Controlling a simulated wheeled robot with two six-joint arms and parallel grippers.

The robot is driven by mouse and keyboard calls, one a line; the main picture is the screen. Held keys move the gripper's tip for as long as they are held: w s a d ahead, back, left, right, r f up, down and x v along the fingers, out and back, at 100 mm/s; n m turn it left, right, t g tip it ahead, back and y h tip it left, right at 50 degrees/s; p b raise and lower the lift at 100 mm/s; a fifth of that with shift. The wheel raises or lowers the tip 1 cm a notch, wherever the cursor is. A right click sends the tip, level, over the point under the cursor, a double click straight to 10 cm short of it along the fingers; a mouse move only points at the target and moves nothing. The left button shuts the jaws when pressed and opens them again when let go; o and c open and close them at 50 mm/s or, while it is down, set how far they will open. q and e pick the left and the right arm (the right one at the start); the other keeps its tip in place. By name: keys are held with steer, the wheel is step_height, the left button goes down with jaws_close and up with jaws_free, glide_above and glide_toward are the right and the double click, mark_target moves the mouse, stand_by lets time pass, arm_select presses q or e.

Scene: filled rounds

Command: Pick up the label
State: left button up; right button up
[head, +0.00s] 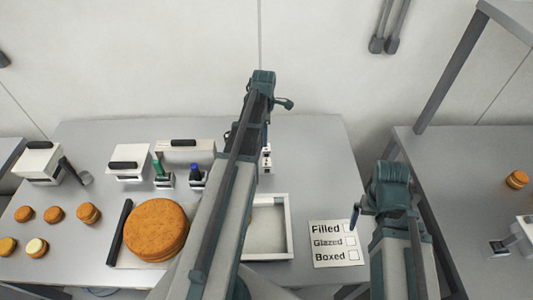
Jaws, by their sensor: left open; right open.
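My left arm reaches up through the middle of the head view, and its gripper (266,137) is open near the table's back part. A small white item with dark marks (267,158) shows just below it; I cannot tell if this is the label or if they touch. My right gripper (355,215) is open at the right edge of a white printed card (327,258) reading Filled, Glazed, Boxed with boxes beside the words. The card lies flat at the table's right front. My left arm hides part of the table's middle.
A large round cake (156,229) sits on a tray with a dark handle (121,229). A shallow pale tray (288,228) lies left of the card. Small rounds (55,214) lie at left. White boxes (129,162) and green (158,168) and blue-topped (196,173) items stand behind.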

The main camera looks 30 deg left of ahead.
arm_select(q)
steer(key=f+b, duration=0.5)
steer(key=shift+d+f, duration=0.2)
arm_select(e)
step_height(320, 180, down, 5)
steer(key=shift+f, duration=0.2)
arm_select(q)
steer(key=shift+r, duration=0.1)
arm_select(e)
steer(key=shift+r, duration=0.15)
arm_select(q)
steer(key=c, duration=0.6)
